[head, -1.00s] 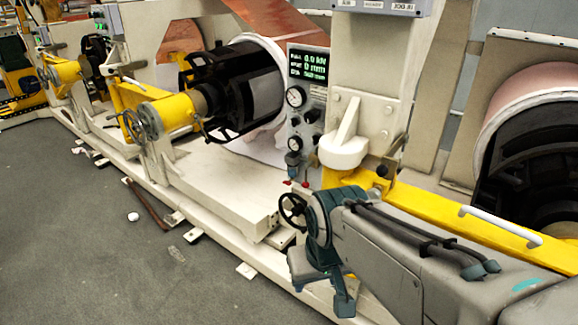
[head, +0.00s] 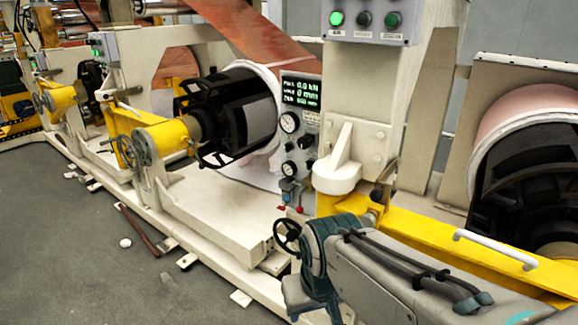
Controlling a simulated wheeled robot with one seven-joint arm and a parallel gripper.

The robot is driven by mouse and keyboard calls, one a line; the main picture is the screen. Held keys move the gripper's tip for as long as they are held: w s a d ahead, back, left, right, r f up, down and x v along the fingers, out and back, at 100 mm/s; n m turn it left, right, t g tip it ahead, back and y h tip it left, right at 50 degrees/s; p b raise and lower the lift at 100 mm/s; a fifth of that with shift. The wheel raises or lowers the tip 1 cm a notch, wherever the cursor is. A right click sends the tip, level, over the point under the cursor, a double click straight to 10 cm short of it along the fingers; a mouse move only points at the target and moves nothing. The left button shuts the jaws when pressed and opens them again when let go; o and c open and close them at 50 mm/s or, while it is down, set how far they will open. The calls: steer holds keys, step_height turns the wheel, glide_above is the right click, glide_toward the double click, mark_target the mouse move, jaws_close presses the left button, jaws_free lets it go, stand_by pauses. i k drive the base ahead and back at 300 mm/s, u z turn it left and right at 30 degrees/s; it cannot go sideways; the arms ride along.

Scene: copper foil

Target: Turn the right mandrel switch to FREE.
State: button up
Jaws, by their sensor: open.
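A grey control box (head: 368,22) sits on the cream column at the top. It carries a lit green button (head: 336,18), a black knob or switch (head: 364,19) and a green-faced control (head: 393,20). The small labels under them are too small to read, so I cannot tell which is the right mandrel switch or how it is set. My gripper (head: 316,303) is low at the bottom centre, open, well below and apart from the box.
A gauge panel (head: 300,130) with a lit display stands left of the column. A yellow arm with a white handle (head: 495,249) crosses the right side, before a large black-cored roll (head: 535,190). A black handwheel (head: 287,234) shows close to my arm.

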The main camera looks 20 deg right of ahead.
mark_target(309, 164)
steer(key=u, duration=0.05)
steer(key=k, duration=0.45)
steer(key=u, duration=0.75)
steer(key=i, duration=0.6)
steer(key=z, duration=1.35)
steer(key=i, duration=0.5)
